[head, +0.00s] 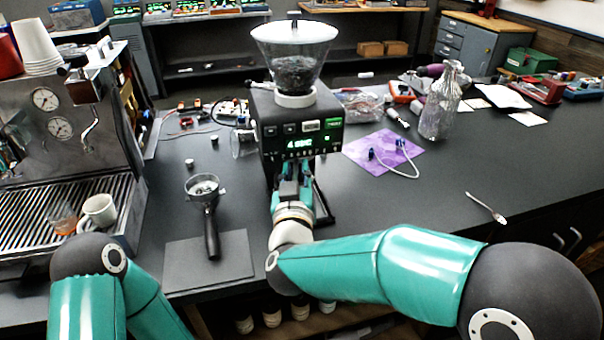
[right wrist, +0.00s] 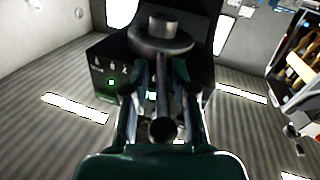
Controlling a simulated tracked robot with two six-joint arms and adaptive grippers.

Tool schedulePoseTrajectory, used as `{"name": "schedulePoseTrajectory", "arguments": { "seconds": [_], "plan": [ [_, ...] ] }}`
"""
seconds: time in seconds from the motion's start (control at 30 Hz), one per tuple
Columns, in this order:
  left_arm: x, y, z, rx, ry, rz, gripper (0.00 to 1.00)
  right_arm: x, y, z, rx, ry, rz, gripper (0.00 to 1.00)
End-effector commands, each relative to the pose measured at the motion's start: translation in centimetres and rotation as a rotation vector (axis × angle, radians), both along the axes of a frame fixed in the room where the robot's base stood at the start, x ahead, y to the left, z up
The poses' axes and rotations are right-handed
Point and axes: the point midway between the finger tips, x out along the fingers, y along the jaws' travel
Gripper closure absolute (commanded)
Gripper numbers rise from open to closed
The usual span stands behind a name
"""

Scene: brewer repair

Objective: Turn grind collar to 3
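The grinder (head: 288,130) stands mid-counter with a clear hopper (head: 295,62) of dark beans. A pale ring (head: 295,98) sits under the hopper. Its front display (head: 298,144) shows small green characters that seem to start with 4. My right gripper (head: 293,172) is close in front of the grinder, below the display. In the right wrist view its fingers (right wrist: 161,105) stand apart on either side of a dark rod (right wrist: 162,95) with a ball end. The rod runs from a dark round disc (right wrist: 162,38), perhaps the collar; contact is unclear. My left gripper is out of frame.
The espresso machine (head: 62,130) is at far left. The right counter is mostly clear.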

Motion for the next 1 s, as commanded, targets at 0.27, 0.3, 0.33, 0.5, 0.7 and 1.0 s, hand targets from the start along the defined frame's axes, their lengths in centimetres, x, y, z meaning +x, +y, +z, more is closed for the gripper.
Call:
{"name": "schedulePoseTrajectory", "arguments": {
  "seconds": [0.27, 0.3, 0.33, 0.5, 0.7, 1.0],
  "plan": [
    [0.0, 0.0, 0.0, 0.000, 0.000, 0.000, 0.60, -0.1, 0.1, -0.3, -0.002, 0.007, 0.003, 0.64],
    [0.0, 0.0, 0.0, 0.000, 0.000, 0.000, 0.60, -0.1, 0.1, -0.3, -0.002, 0.008, 0.003, 0.64],
    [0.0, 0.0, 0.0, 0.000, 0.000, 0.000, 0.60, -0.2, 0.1, -0.3, -0.002, 0.008, 0.004, 0.64],
    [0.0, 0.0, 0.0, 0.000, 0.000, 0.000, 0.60, -1.5, 0.2, -0.3, -0.001, 0.008, 0.006, 0.64],
    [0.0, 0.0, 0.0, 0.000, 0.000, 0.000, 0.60, -5.0, 0.2, -0.3, -0.003, 0.008, 0.008, 0.64],
    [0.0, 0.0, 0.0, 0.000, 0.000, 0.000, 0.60, -10.3, 0.0, -0.4, -0.001, 0.006, 0.007, 0.64]
  ]
}}
